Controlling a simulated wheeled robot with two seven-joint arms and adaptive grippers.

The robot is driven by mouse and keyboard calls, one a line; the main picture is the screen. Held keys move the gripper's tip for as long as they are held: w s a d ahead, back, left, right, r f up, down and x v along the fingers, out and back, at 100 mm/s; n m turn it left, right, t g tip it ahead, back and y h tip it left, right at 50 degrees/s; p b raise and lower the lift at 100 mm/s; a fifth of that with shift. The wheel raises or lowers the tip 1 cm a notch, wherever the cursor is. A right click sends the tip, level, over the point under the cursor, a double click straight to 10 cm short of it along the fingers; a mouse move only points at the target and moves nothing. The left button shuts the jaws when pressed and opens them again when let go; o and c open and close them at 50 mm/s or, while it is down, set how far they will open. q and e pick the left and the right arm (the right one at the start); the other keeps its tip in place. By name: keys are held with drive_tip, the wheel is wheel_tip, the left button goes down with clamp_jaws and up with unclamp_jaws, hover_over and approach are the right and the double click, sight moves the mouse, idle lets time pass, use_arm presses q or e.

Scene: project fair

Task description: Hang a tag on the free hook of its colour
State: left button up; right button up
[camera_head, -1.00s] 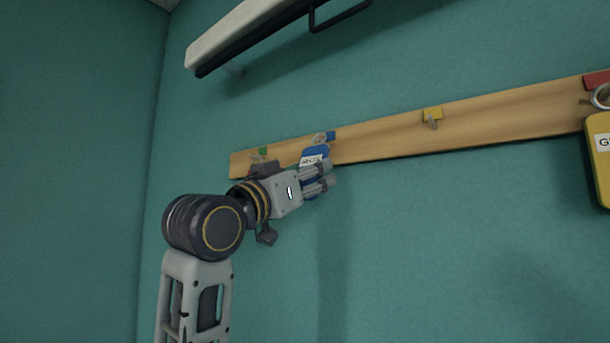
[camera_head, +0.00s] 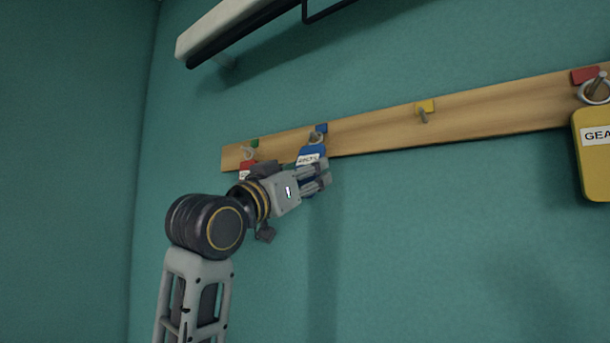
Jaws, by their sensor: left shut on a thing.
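A blue tag (camera_head: 313,152) with a white label hangs upright at the rail. Its ring (camera_head: 315,139) is at the hook under the blue colour plate (camera_head: 321,128); I cannot tell whether it is around the hook. My left gripper (camera_head: 325,176) is shut on the blue tag's lower part, which the fingers hide. A red tag (camera_head: 246,167) hangs below the green plate (camera_head: 255,143), partly hidden by my gripper. A yellow tag (camera_head: 590,175) hangs by its ring under the red plate (camera_head: 584,75). The hook (camera_head: 424,116) under the yellow plate (camera_head: 425,106) is bare. My right gripper is out of view.
The wooden rail (camera_head: 375,136) runs along the green wall, rising to the right. A white shelf-like fixture (camera_head: 225,28) with a dark underside juts out above it.

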use_arm(q)
drive_tip(key=o, duration=0.8)
drive_tip(key=shift+o, duration=0.2)
drive_tip(key=shift+s+a, duration=0.1)
drive_tip(key=v, duration=1.1)
drive_tip(key=shift+s+a+f, duration=0.15)
drive_tip(key=shift+s+a, duration=0.05)
drive_tip(key=shift+s, duration=0.1)
idle(0.4)
